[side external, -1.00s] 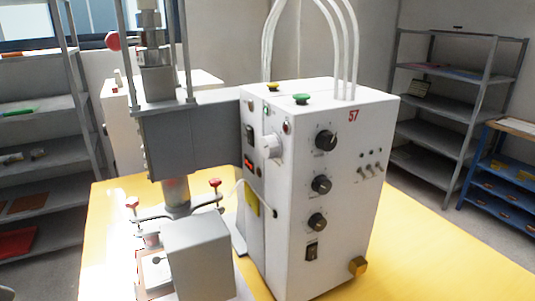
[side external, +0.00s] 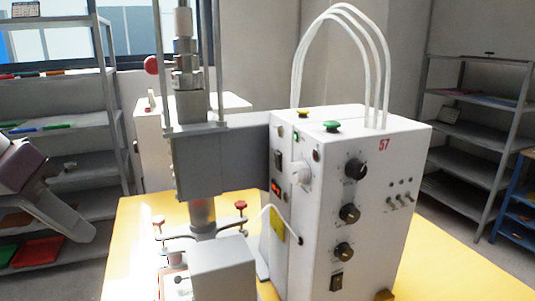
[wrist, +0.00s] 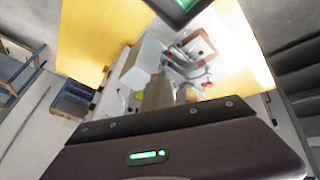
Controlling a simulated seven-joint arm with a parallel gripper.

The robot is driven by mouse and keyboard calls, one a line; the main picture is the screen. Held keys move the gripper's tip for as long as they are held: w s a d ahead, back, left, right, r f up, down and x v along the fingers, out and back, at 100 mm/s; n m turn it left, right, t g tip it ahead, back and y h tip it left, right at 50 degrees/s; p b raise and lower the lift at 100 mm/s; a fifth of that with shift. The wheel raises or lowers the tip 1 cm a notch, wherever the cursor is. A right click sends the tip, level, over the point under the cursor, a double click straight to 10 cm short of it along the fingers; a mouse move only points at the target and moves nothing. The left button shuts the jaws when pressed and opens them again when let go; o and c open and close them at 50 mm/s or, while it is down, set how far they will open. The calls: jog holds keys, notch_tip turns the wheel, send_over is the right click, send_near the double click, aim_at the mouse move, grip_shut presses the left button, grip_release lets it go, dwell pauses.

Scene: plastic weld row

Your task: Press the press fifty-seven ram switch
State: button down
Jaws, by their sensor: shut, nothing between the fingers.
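Press fifty-seven is a white cabinet (side external: 360,235) with a red 57 (side external: 384,144) on its right face, joined to a grey press head (side external: 222,160). A green button (side external: 331,126) and a yellow button (side external: 303,113) sit on its top. A black rocker (side external: 277,160) is on its narrow front, another rocker (side external: 336,282) is low on the right face, and small toggles (side external: 400,201) are further right. I cannot read which is the ram switch. My gripper (side external: 82,232) is at the far left, shut and empty, apart from the press. In the wrist view its fingers are hard to make out.
A grey box (side external: 222,268) and red-knobbed clamps (side external: 240,206) stand before the cabinet on the yellow table (side external: 135,225). White hoses (side external: 340,50) arch above the cabinet. Shelves stand at left (side external: 60,75) and right (side external: 480,150).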

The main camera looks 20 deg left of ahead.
jog(key=w+d+r+n+h, duration=0.1)
jog(key=w+r+n, duration=0.1)
jog(key=w, duration=0.7)
jog(key=w+d+r+n+t+h, duration=0.1)
jog(key=w+r+n+h, duration=0.1)
jog(key=w, duration=0.7)
jog(key=w+d+r+n+h, duration=0.1)
jog(key=w+r+n+h, duration=0.1)
jog(key=w, duration=0.6)
jog(key=shift+w+d+r+n, duration=0.15)
jog(key=shift+w+r+n, duration=0.15)
jog(key=shift+w, duration=0.1)
jog(key=shift+f, duration=0.1)
send_near(276, 159)
notch_tip(276, 159, down, 4)
jog(key=shift+w+d, duration=1.05)
jog(key=shift+d, duration=0.15)
jog(key=shift+w+d, duration=0.3)
